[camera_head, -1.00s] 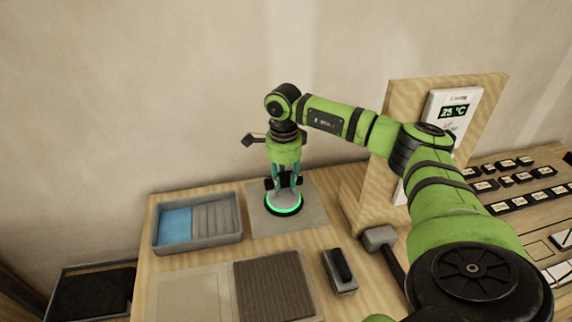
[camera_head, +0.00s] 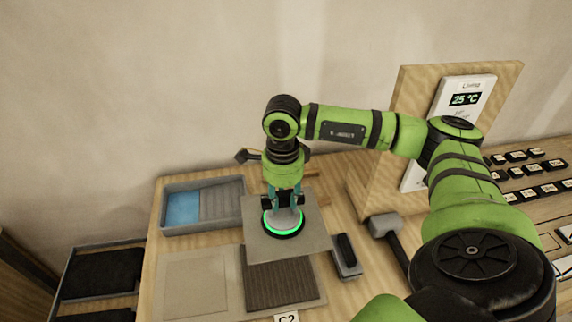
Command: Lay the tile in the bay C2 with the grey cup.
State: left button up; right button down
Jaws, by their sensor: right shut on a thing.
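My right gripper (camera_head: 284,200) is shut on the grey cup (camera_head: 283,219), a round suction cup with a lit green ring. The cup sits on the grey square tile (camera_head: 312,241), and the tile hangs from it above the table. The tile overlaps the far part of the bay C2 (camera_head: 280,290), a dark ribbed square bed with the label C2 (camera_head: 287,317) at its near edge. The tile looks roughly level. The near part of the bay is uncovered. My left gripper is not in view.
A grey tray (camera_head: 202,228) with blue water and a ribbed slope stands at the left. A pale smooth square (camera_head: 195,285) lies left of the bay. A black-handled block (camera_head: 346,257) and a mallet (camera_head: 386,230) lie right. A wooden stand (camera_head: 402,120) holds a 25 °C display.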

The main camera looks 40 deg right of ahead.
jog(key=s+a, duration=0.2)
jog(key=a, duration=0.1)
jog(key=s+a, duration=0.3)
jog(key=shift+s+a+r+b, duration=0.1)
jog(key=shift+a+b, duration=0.15)
jog(key=shift+b, duration=0.05)
dwell(0.3)
jog(key=b, duration=0.5)
send_over(277, 251)
jog(key=shift+f, duration=2.3)
jog(key=shift+f+b, duration=0.15)
jog(key=shift+b, duration=0.2)
jog(key=shift+f+b, duration=1.6)
jog(key=shift+b, duration=0.4)
jog(key=shift+f+b, duration=0.85)
jog(key=shift+b, duration=0.1)
